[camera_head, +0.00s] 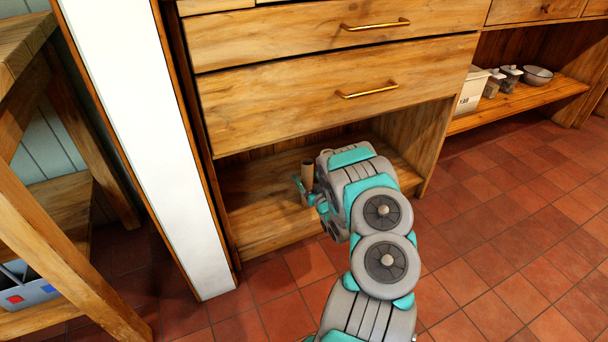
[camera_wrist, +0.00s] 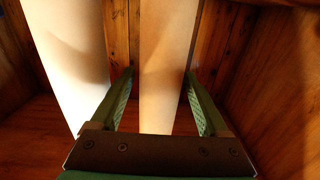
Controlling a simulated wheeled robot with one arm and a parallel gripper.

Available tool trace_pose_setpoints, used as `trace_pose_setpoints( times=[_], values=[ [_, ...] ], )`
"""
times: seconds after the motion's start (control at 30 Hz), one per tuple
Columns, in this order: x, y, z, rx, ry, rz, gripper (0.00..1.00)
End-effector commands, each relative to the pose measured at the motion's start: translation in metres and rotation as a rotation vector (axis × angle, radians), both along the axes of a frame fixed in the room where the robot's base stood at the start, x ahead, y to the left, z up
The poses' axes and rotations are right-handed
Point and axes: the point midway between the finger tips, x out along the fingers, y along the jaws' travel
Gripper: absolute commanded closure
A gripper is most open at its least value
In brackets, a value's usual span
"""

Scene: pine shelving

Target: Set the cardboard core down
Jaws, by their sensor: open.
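The cardboard core (camera_head: 307,174) is a small brown tube standing upright at the cabinet's low open shelf. In the wrist view the tan core (camera_wrist: 168,70) rises between the two green fingers. My gripper (camera_head: 304,190) is at the core in the head view, low over the shelf board. In the wrist view my gripper (camera_wrist: 159,74) is open around the core, with a gap at the left finger. I cannot tell whether the right finger touches it. The core's foot is hidden by the gripper body in the wrist view.
The low shelf board (camera_head: 262,205) has bare room left of the core. A drawer front (camera_head: 340,95) hangs above. A white post (camera_head: 150,130) stands left. In the wrist view, a pale upright surface (camera_wrist: 70,60) is left of the fingers and a wooden wall (camera_wrist: 285,85) right.

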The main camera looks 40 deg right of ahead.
Motion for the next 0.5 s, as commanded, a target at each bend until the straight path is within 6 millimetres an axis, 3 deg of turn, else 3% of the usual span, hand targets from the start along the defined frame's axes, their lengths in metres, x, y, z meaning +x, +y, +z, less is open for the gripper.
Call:
trace_pose_setpoints(
  times=[0.3, 0.5],
  values=[
    [-0.061, 0.013, -0.001, 0.001, 0.004, -0.003, 0.21],
    [-0.089, 0.019, 0.001, 0.000, 0.001, -0.003, 0.21]
  ],
)
